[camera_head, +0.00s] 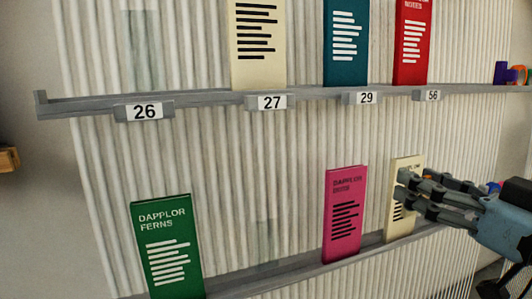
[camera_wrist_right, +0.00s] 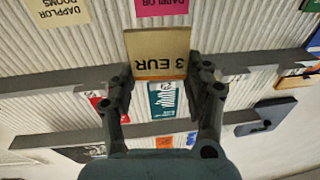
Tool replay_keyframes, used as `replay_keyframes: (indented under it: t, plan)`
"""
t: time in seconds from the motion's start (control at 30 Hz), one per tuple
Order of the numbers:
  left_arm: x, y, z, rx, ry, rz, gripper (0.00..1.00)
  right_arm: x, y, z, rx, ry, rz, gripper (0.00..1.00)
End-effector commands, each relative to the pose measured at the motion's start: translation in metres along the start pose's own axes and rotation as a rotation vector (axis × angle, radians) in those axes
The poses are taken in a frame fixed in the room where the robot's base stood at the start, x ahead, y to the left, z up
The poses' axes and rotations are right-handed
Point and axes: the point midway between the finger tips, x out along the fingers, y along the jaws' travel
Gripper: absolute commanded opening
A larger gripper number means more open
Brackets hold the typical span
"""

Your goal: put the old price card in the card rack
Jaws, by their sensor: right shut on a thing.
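In the right wrist view, which is upside down, my right gripper (camera_wrist_right: 162,72) is shut on a tan card (camera_wrist_right: 158,47) marked "3 EUR", one finger at each side of it. I take it as the old price card. In the head view my right gripper (camera_head: 405,188) is at the right, in front of a cream card (camera_head: 403,222) on the lower ledge. The held card cannot be made out there. No card rack can be told for sure in either view. My left gripper is not in view.
The upper ledge (camera_head: 205,99) has number tags 26, 27, 29 and 56 and holds cream, teal (camera_head: 345,45) and red cards. The lower ledge (camera_head: 300,268) also holds green (camera_head: 168,245) and pink (camera_head: 343,215) cards, with bare room between them. A brown thing (camera_head: 8,160) is at the far left.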

Motion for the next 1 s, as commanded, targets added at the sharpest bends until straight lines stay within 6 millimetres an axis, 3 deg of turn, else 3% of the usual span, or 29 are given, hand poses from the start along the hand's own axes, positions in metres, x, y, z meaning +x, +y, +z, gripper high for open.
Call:
replay_keyframes:
  t: [0.03,0.1,0.33,0.6,0.77,0.87,1.0]
  plan:
    - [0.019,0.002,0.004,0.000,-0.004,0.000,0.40,-0.005,-0.009,0.024,0.005,-0.002,-0.010,0.35]
    - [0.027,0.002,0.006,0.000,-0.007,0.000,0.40,-0.011,-0.018,0.033,0.001,0.000,-0.023,0.35]
    - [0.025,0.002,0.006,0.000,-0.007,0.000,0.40,-0.014,-0.026,0.011,-0.007,0.004,-0.035,0.35]
    - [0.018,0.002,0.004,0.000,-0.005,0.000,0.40,-0.011,-0.019,0.024,-0.002,0.000,-0.024,0.35]
    - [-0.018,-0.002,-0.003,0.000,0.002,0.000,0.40,0.004,0.005,-0.025,-0.014,0.008,0.003,0.35]
    - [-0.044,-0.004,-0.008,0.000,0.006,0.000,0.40,0.016,0.025,-0.069,-0.016,0.010,0.032,0.35]
    - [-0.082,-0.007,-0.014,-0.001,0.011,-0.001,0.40,0.031,0.054,-0.140,-0.019,0.009,0.078,0.35]
